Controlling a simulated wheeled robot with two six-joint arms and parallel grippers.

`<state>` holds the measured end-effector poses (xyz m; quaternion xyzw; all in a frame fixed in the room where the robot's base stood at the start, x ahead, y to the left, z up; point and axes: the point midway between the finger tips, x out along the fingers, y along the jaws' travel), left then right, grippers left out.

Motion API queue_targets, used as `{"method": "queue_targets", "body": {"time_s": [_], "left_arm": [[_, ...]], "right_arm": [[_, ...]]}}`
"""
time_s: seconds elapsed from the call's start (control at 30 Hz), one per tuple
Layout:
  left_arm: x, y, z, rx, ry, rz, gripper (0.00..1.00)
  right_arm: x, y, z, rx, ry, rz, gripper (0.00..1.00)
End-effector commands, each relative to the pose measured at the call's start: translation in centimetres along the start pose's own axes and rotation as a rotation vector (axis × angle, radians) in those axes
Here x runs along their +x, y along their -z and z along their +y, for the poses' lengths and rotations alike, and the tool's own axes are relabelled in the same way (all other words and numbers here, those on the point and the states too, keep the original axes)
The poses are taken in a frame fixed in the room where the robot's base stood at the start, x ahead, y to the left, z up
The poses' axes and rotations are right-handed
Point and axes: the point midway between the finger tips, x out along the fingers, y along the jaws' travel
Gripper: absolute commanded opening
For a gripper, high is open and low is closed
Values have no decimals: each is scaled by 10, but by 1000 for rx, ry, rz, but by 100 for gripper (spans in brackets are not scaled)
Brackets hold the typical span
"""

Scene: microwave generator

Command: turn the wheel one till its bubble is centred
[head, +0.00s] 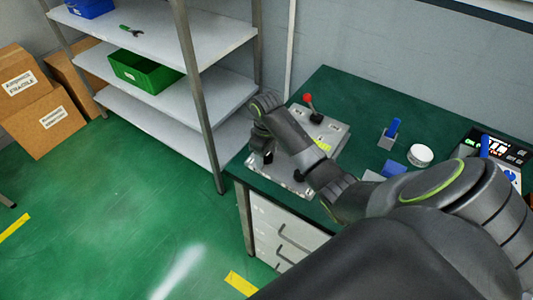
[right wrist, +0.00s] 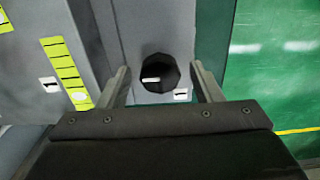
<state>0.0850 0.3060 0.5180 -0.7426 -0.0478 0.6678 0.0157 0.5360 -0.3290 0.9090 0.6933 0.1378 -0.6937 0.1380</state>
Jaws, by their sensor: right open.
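The grey instrument plate (head: 335,132) lies on the green bench top. In the right wrist view a black faceted wheel (right wrist: 158,73) with a white mark on its face sits between the fingers of my right gripper (right wrist: 164,84). The fingers are open, one on each side of it, with visible gaps. A yellow strip with dark divisions (right wrist: 66,67) is left of the wheel, and a pale round spot, perhaps the bubble (right wrist: 80,97), is at its lower end. In the head view my right gripper (head: 264,152) is over the plate's left corner.
A red-knobbed lever (head: 308,99) stands at the plate's back. A blue item in a grey holder (head: 390,134), a white round container (head: 420,155) and a control box (head: 495,150) are to the right. A shelf rack (head: 198,95) stands left of the bench.

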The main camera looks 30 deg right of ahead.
Motion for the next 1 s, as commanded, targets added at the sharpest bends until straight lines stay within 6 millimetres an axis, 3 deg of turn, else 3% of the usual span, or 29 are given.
{"method": "queue_targets", "body": {"time_s": [0.17, 0.5, 0.77, 1.0], "left_arm": [[0, 0, 0, 0, 0, -1, 0], [0, -1, 0, 0, 0, -1, 0], [-7, 0, -1, 0, 0, -1, 0], [-34, 3, -3, 0, 0, -1, 0]], "right_arm": [[0, 0, 0, 0, 0, 0, 58], [0, 0, 0, 0, 0, 0, 14], [-2, 0, 0, 27, 1, 0, 14], [-7, 0, 0, 147, 2, -1, 14]]}}
